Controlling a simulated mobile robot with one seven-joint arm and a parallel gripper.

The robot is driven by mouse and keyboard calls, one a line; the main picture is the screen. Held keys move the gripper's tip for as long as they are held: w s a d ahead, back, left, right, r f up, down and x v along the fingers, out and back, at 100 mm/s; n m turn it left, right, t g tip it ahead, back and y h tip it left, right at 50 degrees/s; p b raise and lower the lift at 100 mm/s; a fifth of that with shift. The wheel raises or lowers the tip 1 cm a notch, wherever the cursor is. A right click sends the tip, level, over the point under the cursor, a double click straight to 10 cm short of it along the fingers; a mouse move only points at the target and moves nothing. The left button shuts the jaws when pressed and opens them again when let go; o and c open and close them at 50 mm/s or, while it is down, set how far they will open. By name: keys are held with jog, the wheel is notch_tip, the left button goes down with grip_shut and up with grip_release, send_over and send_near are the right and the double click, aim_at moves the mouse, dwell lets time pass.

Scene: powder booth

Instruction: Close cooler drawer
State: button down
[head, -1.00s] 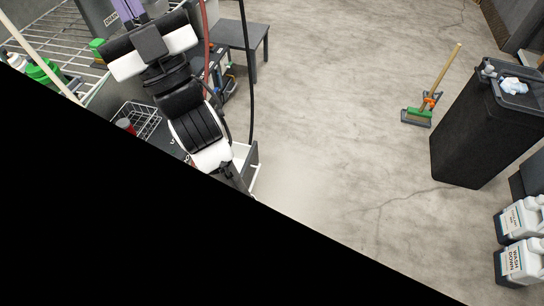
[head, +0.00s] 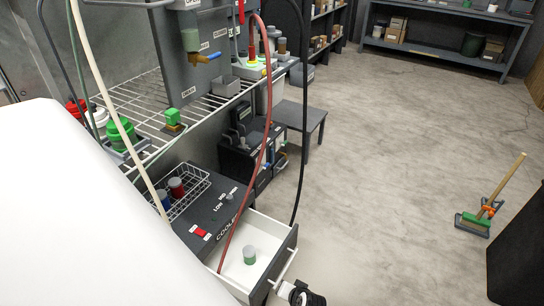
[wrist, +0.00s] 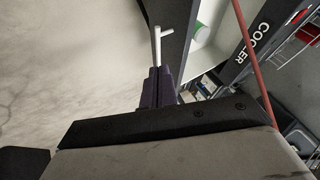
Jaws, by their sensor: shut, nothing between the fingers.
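The cooler (head: 215,210) is a dark box with a red switch on top, and its name also shows in the wrist view (wrist: 255,40). In the head view, part of my arm's end shows at the bottom edge.
A red hose (head: 262,150) hangs down past the drawer, and a black hose (head: 301,120) hangs beside it. A wire basket (head: 180,193) with small jars is on the cooler. A low dark table (head: 300,118) stands behind. The floor to the right is open, with a broom (head: 480,215).

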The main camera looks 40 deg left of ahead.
jog(key=x, duration=0.3)
jog(key=a+r+x, duration=0.1)
jog(key=x, duration=0.3)
jog(key=a+x, duration=0.1)
jog(key=x, duration=0.3)
jog(key=shift+s+a+r, duration=0.1)
jog(key=shift+s+r, duration=0.05)
jog(key=shift+s, duration=0.3)
jog(key=shift+s+a, duration=0.15)
jog(key=shift+a, duration=0.35)
jog(key=s+a+b, duration=0.2)
jog(key=a+b, duration=0.1)
jog(key=a, duration=0.6)
jog(key=s+a+b, duration=0.2)
jog(key=a+b, duration=0.2)
jog(key=a, duration=0.6)
jog(key=shift+s, duration=0.3)
